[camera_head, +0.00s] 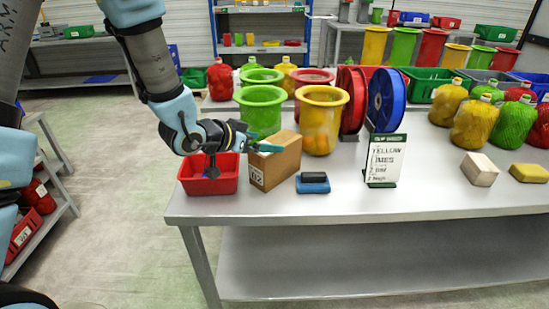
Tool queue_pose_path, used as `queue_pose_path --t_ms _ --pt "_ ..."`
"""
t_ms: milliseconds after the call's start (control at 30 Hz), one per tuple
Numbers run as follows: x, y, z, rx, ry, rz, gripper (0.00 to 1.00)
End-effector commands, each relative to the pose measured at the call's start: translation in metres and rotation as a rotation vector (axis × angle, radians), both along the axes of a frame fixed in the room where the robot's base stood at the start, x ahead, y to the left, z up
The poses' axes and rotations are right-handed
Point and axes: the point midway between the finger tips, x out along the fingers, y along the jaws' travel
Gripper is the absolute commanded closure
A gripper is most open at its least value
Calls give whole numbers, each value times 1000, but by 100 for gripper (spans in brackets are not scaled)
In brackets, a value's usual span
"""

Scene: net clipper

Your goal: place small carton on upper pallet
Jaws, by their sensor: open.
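A brown carton (275,164) with a white label on its front stands on the grey table (400,199) near its front left part. My gripper (268,146) reaches in from the left, with its teal fingers at the carton's upper left edge. It is open. I cannot tell whether a finger touches the carton, and part of the far finger is hard to make out. No pallet can be made out in this view.
A red bin (210,184) sits below my gripper, left of the carton. A yellow bucket (321,125) and a green bucket (261,108) stand behind. A blue and black block (313,184) and a sign (384,160) stand to the right. Bare table lies along the front.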

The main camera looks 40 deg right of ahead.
Motion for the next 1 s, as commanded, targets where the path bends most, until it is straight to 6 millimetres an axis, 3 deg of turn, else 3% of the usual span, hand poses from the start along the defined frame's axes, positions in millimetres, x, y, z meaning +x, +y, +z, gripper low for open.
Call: queue_pose_path --t_ms 500,800,1000 --pt "4 -45 -24 2 -1 2 0" --pt "5 -49 -28 1 0 3 0" --pt "5 -49 -28 1 0 3 20"
